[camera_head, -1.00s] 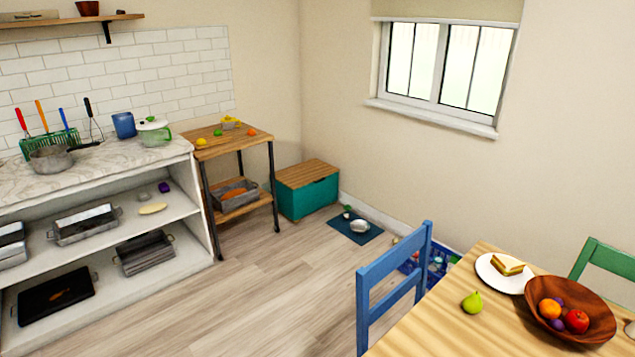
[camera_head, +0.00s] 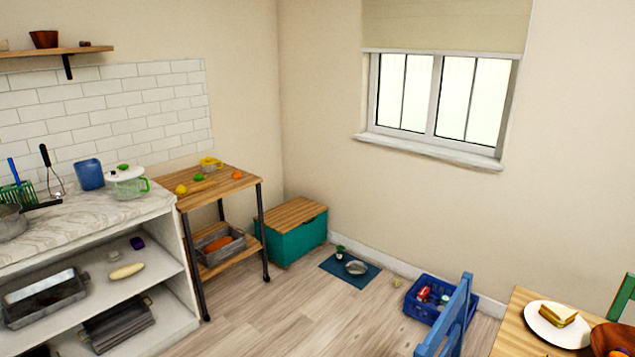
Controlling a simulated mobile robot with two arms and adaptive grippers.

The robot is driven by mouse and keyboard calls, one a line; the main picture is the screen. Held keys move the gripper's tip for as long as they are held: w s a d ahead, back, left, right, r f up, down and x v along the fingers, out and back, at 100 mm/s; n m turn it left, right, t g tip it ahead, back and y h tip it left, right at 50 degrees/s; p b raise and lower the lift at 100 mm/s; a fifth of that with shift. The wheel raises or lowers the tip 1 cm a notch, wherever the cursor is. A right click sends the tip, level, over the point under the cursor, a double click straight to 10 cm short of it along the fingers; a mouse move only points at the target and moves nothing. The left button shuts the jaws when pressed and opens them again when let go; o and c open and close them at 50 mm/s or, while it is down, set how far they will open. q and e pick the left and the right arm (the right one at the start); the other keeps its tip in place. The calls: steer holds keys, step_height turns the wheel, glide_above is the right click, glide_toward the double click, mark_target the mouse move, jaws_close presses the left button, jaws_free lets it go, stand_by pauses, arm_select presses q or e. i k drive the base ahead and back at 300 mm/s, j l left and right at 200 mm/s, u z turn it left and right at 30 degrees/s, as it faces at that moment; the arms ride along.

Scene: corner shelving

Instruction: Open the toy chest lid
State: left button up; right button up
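The toy chest (camera_head: 297,243) is a teal box in the room's corner, just right of the small wooden cart. Its wooden lid (camera_head: 290,214) lies flat and closed on top. The front and part of the left side show; the cart partly hides the left end. Neither of my grippers is in view.
The wooden cart (camera_head: 215,184) with black legs stands left of the chest. A blue crate (camera_head: 428,311), blue chair (camera_head: 449,318) and table (camera_head: 512,335) are at right. Floor (camera_head: 290,315) before the chest is clear.

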mark_target(284, 217)
steer(key=i+j+u, duration=0.1)
steer(key=i+j, duration=0.25)
steer(key=i+j+u, duration=0.1)
steer(key=i+j, duration=0.2)
steer(key=i, duration=0.15)
steer(key=i+j+u, duration=0.1)
steer(key=i+j, duration=0.15)
steer(key=i, duration=0.2)
steer(key=i+j+u, duration=0.1)
steer(key=i+j, duration=0.15)
steer(key=i, duration=0.15)
